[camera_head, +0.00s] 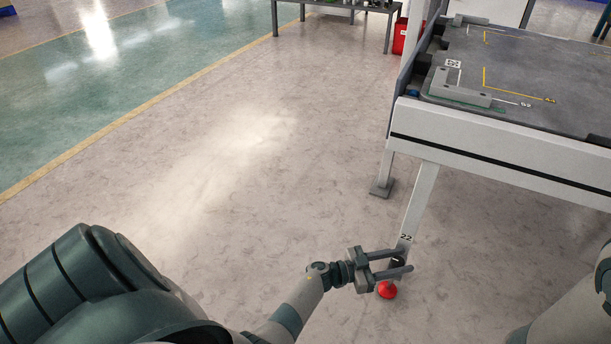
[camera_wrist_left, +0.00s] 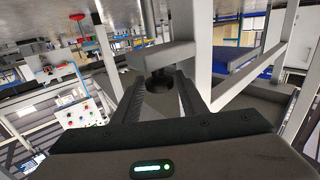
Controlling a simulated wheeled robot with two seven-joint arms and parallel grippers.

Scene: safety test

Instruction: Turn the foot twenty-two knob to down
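The table leg (camera_head: 418,205) marked 22 stands at the lower right of the head view. A dark knob (camera_head: 398,261) shows low on the leg, below the 22 label. My left gripper (camera_head: 406,260) is at the knob, with one finger on each side of it. In the left wrist view a round dark knob (camera_wrist_left: 158,82) sits between the two spread fingers (camera_wrist_left: 160,88); I cannot tell whether they touch it. The knob's setting cannot be read. My right gripper is out of view; only part of the right arm shows.
A red round thing (camera_head: 387,290) shows just below the left fingers. The worktable (camera_head: 500,140) with a grey fixture (camera_head: 458,90) is above right. A red bin (camera_head: 401,37) and a shelf (camera_head: 340,6) stand behind. The floor (camera_head: 230,170) to the left is clear.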

